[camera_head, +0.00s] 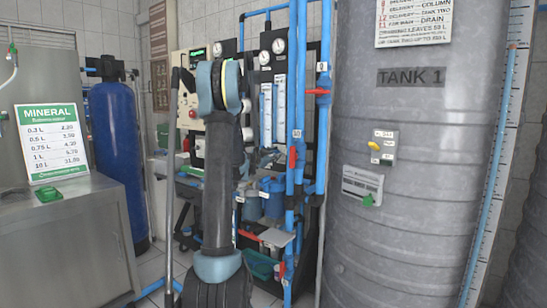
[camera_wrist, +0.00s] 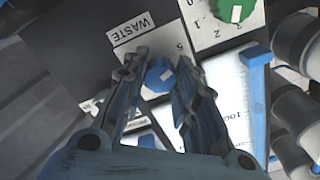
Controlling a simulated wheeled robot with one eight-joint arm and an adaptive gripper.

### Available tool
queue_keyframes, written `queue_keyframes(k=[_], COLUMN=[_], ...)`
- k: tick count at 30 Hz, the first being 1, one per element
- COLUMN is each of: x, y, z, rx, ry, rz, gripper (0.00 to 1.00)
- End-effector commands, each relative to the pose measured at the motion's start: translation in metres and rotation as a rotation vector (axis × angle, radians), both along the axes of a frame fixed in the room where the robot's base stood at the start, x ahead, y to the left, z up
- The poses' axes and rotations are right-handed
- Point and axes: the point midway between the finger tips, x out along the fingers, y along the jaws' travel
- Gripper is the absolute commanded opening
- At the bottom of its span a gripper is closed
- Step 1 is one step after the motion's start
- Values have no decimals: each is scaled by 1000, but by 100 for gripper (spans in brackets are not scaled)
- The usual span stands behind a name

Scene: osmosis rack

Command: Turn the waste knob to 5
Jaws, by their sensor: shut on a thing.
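The waste knob (camera_wrist: 157,76) is a small blue dial with a pale pointer mark on its right side in the wrist view. A WASTE label (camera_wrist: 131,28), upside down, sits just above it. One scale digit shows up and right of the knob; the rest of the scale is mostly hidden by the fingers. My gripper (camera_wrist: 160,58) has a dark finger on each side of the knob and is shut on it. In the head view my arm stands in front of the rack, and the knob and gripper cannot be made out.
A green knob (camera_wrist: 236,10) on a numbered white plate is close, up and right. White flow meters (camera_wrist: 227,85) and grey pipe fittings (camera_wrist: 296,95) lie to the right. In the head view, blue pipes (camera_head: 291,120) and the grey tank (camera_head: 400,200) stand right of my arm.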

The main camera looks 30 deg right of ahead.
Motion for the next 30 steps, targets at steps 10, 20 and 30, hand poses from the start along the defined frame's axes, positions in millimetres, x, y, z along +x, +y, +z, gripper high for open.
queue_keyframes(k=[10, 20, 30], x=[3, 3, 0], y=[4, 3, 1], z=[-2, -1, 0], rx=[-26, -29, -30], ry=[69, 74, 73], rz=[10, 8, 3], gripper=[4, 4, 48])
